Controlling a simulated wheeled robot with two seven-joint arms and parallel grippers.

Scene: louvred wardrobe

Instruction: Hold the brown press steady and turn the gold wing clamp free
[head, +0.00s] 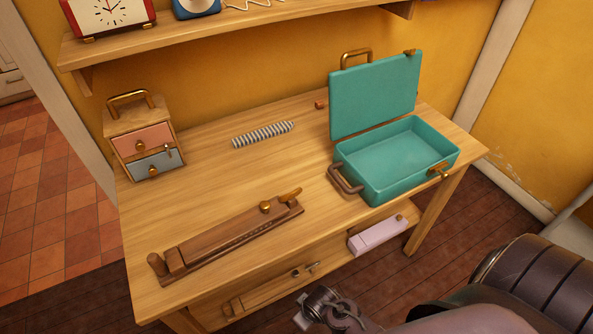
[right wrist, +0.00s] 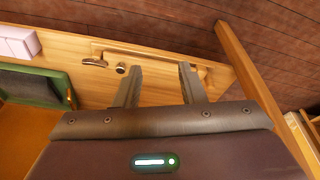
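The brown press (head: 225,240) is a long wooden bar-like device lying on the table's front left, with an upright post at its left end. My left gripper is not in view.
An open teal case (head: 395,160) stands at the table's right. A small drawer box (head: 143,137) and a striped roll (head: 263,135) sit behind the press. A lilac block (head: 377,235) lies at the table's front, below the top. A shelf (head: 230,32) hangs above.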

